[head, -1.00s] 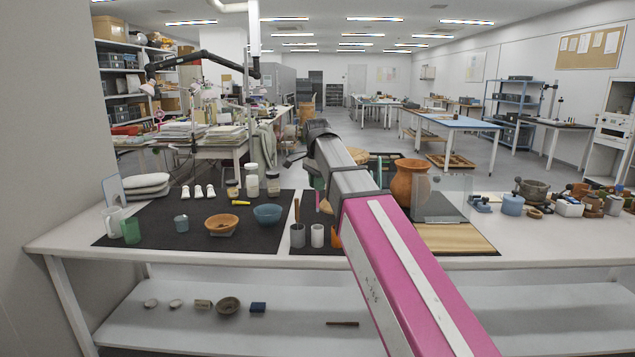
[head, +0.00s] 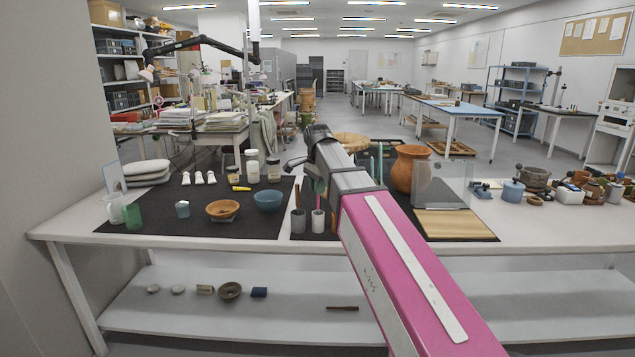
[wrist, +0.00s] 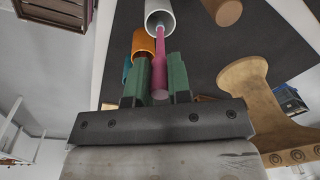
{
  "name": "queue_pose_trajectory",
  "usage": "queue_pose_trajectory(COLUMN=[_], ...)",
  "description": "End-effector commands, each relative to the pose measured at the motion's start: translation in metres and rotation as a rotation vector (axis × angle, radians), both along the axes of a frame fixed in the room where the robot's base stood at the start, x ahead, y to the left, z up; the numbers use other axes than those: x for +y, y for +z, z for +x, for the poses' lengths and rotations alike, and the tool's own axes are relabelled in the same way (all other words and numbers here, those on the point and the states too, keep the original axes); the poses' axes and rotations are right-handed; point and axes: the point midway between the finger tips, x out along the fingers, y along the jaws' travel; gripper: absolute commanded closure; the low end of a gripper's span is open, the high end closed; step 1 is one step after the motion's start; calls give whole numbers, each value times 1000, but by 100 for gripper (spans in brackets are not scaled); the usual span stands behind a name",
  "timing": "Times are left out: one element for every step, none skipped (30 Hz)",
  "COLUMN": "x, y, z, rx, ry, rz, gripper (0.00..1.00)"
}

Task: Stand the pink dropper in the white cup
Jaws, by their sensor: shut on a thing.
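The pink dropper (head: 317,201) is upright over the white cup (head: 317,223) on the bench. In the wrist view the dropper (wrist: 159,77) sits between the green fingers of my gripper (wrist: 157,62), which is shut on it. Its narrow pale end points at the mouth of the white cup (wrist: 152,8) and appears to be at or just inside the rim; the exact depth cannot be told. In the head view my gripper (head: 317,185) is above the cup, partly hidden by my arm.
A grey cup (head: 298,221) with sticks stands close on the left. An orange cup (wrist: 144,42) is beside the white cup, mostly hidden by my arm in the head view. A terracotta jar (head: 411,168) and clear panel (head: 440,185) stand right. Bowls (head: 222,209) stand left.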

Motion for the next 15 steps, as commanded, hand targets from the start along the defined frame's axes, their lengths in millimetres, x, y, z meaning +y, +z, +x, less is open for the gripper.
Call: queue_pose_trajectory(x=[0, 0, 0, 0, 0, 0, 0, 0, 0, 0, 0, 0, 0, 0, 0], y=[-4, -6, -8, -10, -12, -15, -18, -20, -22, -24, -26, -29, -31, -33, -35], z=[0, 0, 0, 0, 0, -1, 0, -1, 0, 0, 0, 0, 0, 0, 0], rx=[0, 0, 0, 0, 0, 1, 1, 1, 1, 1, 0, 0, 0, 0, 0], ry=[0, 0, 0, 0, 0, 0, 0, 0, 0, 0, 0, 0, 0, 0, 0], rz=[0, 0, 0, 0, 0, -1, -1, -1, -1, -1, 0, 0, 0, 0, 0], gripper=[100, 100, 100, 100, 100, 100, 100, 100, 100, 100, 100, 100, 100, 100, 100])
